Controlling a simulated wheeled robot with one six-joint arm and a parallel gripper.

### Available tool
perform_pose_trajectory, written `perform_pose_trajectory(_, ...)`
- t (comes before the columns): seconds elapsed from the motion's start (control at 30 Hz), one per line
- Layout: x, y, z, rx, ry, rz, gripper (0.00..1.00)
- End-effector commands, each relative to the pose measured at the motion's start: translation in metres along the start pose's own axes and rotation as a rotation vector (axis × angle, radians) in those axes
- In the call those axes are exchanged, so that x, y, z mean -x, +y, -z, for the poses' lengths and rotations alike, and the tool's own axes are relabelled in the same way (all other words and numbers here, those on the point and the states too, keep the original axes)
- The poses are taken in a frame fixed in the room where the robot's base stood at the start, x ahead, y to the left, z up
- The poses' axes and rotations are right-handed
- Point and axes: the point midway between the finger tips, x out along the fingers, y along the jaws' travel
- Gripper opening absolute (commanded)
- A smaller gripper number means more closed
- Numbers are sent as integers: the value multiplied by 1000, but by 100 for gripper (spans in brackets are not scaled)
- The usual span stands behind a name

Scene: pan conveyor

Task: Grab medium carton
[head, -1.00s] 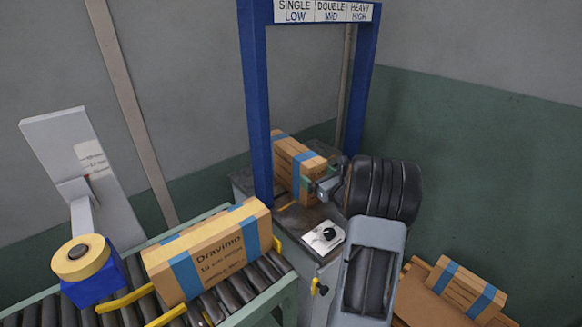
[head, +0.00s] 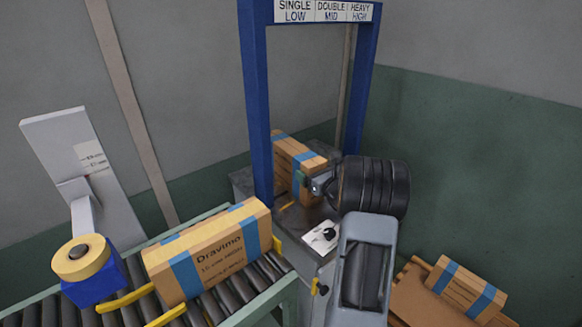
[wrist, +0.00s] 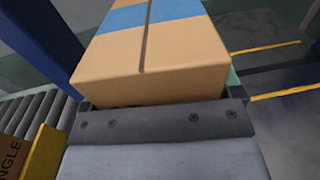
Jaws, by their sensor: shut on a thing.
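A brown carton with blue tape bands (head: 292,160) is under the blue gantry frame, at the grey machine table. My gripper (head: 308,183) is shut on its near end, with the arm reaching in from the right. In the wrist view the carton (wrist: 150,65) fills the middle, its near face close against the gripper's dark palm plate (wrist: 165,118). The carton's underside is hidden, so I cannot tell whether it touches the table. A larger carton marked Dravimo (head: 210,252) stands on the roller conveyor at left. A smaller taped carton (head: 466,288) lies at lower right.
The blue gantry frame (head: 256,110) with its sign (head: 325,11) rises close around the held carton. A blue and yellow device (head: 88,268) stands beside the conveyor (head: 258,284). A control plate with a black knob (head: 325,236) sits on the table's near side.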

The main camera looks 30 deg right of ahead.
Motion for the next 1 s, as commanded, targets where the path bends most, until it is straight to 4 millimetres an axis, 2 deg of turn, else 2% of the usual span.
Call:
perform_pose_trajectory(0.03, 0, 0, 0, 0, 0, 0, 54)
perform_pose_trajectory(0.2, 0, 0, -2, 2, -5, 0, 39)
perform_pose_trajectory(0.57, 0, 0, -8, 4, -6, -1, 39)
perform_pose_trajectory(0.8, 0, 0, -38, 6, -9, 0, 39)
perform_pose_trajectory(1.0, 31, 2, -73, 6, -9, 3, 39)
